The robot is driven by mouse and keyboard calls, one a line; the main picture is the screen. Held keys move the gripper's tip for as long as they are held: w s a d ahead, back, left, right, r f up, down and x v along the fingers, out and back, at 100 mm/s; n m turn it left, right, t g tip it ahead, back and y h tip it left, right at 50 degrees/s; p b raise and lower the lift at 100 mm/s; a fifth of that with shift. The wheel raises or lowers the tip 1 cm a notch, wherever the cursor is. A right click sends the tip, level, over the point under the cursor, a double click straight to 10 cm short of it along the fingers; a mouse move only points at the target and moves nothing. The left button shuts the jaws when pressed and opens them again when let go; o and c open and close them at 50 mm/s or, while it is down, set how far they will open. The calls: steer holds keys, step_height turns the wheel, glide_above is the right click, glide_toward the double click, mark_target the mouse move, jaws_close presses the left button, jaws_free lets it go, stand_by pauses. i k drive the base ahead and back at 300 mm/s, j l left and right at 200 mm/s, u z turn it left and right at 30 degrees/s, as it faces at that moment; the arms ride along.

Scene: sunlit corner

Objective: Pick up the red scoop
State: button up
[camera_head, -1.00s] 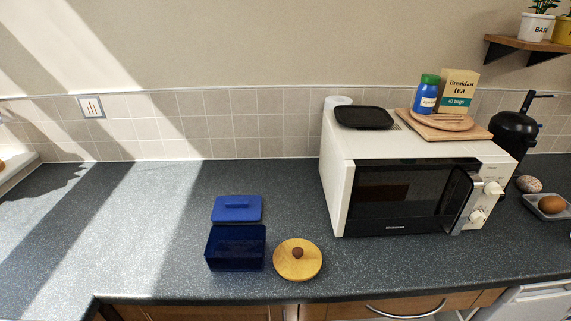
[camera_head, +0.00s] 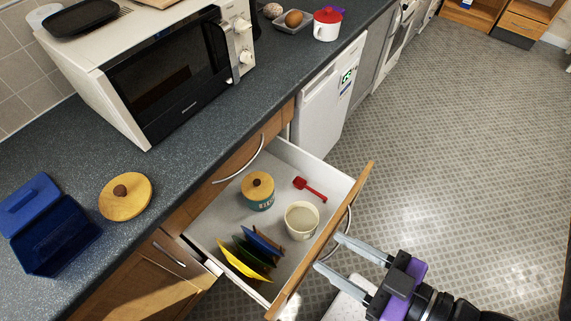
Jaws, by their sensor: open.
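The red scoop (camera_head: 309,188) lies on the floor of an open drawer (camera_head: 218,216), near its far right corner. Its handle points towards the drawer front. My gripper (camera_head: 326,252) is open and empty at the lower right, by the drawer's front panel and handle, outside the drawer and below right of the scoop. I cannot tell whether a finger touches the drawer handle.
Inside the drawer are a teal canister with a wooden lid (camera_head: 257,191), a cream pot (camera_head: 301,220) and several coloured flat items (camera_head: 249,258). A microwave (camera_head: 165,75), wooden lid (camera_head: 125,196) and blue box (camera_head: 54,238) stand on the counter. The tiled floor (camera_head: 460,150) is clear.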

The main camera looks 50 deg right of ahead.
mark_target(310, 191)
steer(key=k+l+z, duration=0.1)
steer(key=k+z, duration=0.35)
steer(key=k, duration=0.6)
